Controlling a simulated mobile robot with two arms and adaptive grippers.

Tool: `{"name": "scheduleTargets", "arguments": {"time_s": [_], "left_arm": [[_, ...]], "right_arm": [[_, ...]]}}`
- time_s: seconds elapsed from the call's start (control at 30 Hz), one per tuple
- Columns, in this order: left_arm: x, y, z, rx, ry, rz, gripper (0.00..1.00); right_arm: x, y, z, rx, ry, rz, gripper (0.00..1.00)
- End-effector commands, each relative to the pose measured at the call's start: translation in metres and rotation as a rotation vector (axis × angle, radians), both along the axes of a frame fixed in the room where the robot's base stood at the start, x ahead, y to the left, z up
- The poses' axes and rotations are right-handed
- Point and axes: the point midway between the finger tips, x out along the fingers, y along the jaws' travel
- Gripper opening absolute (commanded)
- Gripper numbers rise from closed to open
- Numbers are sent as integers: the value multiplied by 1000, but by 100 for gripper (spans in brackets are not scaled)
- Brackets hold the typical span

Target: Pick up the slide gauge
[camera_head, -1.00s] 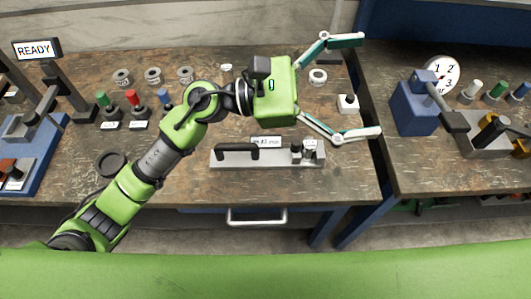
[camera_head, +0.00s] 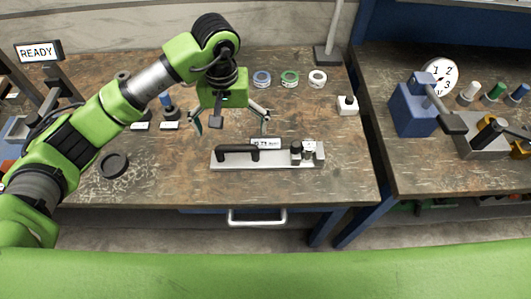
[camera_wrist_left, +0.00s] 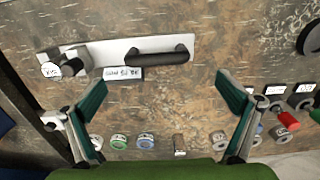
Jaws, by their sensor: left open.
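The slide gauge (camera_head: 275,163) looks like a pale grey bar with a black handle (camera_head: 237,153), a small white display label and dark knobs at its right end. It lies flat on the wooden bench, near the front. It also shows in the left wrist view (camera_wrist_left: 97,50), beyond the fingertips, with its handle to the right. My left gripper (camera_head: 231,122) is open and empty, above the bench behind the gauge, fingers spread and pointing down. Its two fingers also show in the left wrist view (camera_wrist_left: 160,90), apart from the gauge. My right gripper is out of view.
Rolls of tape (camera_head: 289,78) stand at the back of the bench. A small white block (camera_head: 347,105) is at the right and a black ring (camera_head: 113,165) at the left. A blue device (camera_head: 412,113) stands on the right bench. The bench around the gauge is clear.

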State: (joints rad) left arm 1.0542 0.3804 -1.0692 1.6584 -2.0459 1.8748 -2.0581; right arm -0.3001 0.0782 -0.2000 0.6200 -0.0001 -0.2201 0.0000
Motion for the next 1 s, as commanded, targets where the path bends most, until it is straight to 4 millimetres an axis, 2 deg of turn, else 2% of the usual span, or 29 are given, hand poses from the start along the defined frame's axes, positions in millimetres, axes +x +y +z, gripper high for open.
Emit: {"name": "scheduleTargets", "arguments": {"time_s": [0.03, 0.2, 0.4, 0.53, 0.8, 1.0], "left_arm": [[-2, 0, -9, 0, 7, 3, 100], [-2, -1, -39, -2, 6, 2, 100], [-1, -1, -53, -3, 3, 1, 100], [-4, -2, -62, -4, 6, 2, 100], [-5, -3, -98, -4, 5, 3, 100], [-4, -3, -104, -4, 0, 1, 100]], "right_arm": [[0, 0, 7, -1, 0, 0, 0], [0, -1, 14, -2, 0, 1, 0], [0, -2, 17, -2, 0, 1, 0], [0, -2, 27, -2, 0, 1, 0], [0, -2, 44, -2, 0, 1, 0], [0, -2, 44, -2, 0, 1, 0]]}}
